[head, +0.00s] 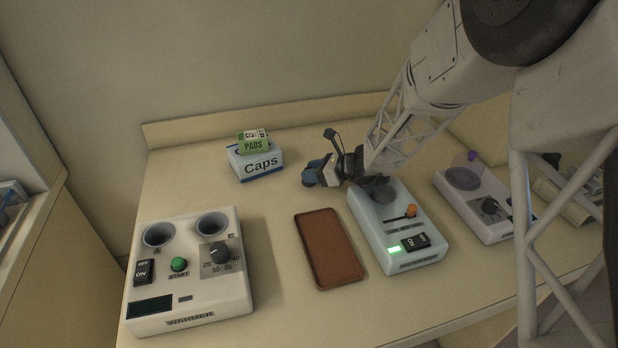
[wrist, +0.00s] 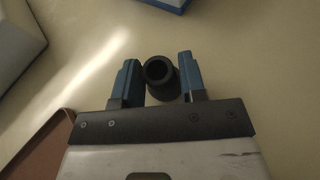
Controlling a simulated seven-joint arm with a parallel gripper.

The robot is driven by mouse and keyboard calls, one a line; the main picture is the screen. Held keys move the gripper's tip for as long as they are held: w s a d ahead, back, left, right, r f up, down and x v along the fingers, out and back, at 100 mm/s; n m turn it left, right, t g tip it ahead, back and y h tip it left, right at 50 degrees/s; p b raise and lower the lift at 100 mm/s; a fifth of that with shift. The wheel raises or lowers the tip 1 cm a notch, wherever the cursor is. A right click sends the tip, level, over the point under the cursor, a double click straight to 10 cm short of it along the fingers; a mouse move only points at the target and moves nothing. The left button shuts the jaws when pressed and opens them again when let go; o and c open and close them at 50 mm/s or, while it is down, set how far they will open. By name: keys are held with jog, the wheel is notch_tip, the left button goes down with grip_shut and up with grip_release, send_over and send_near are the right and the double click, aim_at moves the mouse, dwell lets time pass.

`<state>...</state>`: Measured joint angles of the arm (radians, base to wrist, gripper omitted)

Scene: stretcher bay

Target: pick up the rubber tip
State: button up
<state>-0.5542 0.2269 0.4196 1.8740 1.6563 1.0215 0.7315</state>
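The rubber tip (wrist: 162,82) shows in the wrist view as a short black hollow cylinder, its round opening facing the camera. It lies between the two blue fingers of my gripper (wrist: 159,80). It nearly fills the space between them and sits close to the right finger; whether both fingers press on it is unclear. In the head view my gripper (head: 322,174) is low over the table, just behind the brown tray and beside the grey-green switch box. I cannot make out the tip in the head view.
A brown tray (head: 328,250) lies in front of my gripper. The switch box (head: 385,212) with a lit green lamp stands on its right. A Caps box (head: 256,164) with a green PADS pack (head: 253,145) stands behind left. A warmer (head: 190,270) fills the front left.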

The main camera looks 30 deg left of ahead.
jog(key=c, duration=0.4)
jog(key=shift+r, duration=0.15)
jog(key=shift+c, duration=0.2)
notch_tip(320, 180, up, 18)
dwell(0.4)
dwell(0.5)
